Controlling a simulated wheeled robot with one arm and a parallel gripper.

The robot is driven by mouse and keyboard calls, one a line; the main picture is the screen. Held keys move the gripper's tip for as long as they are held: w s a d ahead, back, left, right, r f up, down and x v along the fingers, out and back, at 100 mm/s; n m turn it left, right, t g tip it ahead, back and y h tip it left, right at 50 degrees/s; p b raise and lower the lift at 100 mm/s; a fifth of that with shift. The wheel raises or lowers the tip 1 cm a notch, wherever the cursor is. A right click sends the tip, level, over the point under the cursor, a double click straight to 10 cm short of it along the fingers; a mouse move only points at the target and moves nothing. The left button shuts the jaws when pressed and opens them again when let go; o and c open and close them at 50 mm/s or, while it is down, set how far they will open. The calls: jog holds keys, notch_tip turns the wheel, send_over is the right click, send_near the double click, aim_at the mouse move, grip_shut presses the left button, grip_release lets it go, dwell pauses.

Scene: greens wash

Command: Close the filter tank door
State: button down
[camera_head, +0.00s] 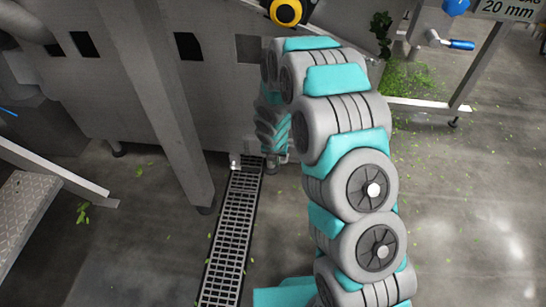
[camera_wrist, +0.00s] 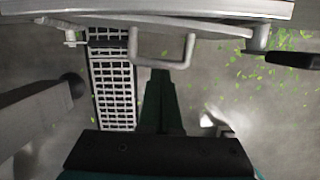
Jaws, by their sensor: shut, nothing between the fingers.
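In the wrist view a grey metal panel (camera_wrist: 200,24) crosses the top, seen nearly edge-on; it looks like the filter tank door, but I cannot tell how far it stands open. A pale U-shaped handle (camera_wrist: 190,52) hangs from it. My gripper (camera_wrist: 160,74) is shut and empty, with its dark fingers pointing up the picture at the handle's crossbar. The tips overlap the bar in view; I cannot tell whether they touch it. In the head view my arm hides the gripper, and I cannot make out the door.
A large grey tank body (camera_head: 200,95) with a slanted leg fills the head view's left. A floor drain grate (camera_head: 232,235) runs below. A metal step (camera_head: 25,205) stands at far left. A blue-handled valve (camera_head: 452,42) is at upper right. Leaf-strewn floor at right is open.

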jog(key=shift+w+d+p, duration=0.4)
jog(key=shift+p, duration=0.2)
jog(key=shift+f, duration=0.1)
jog(key=shift+s, duration=0.15)
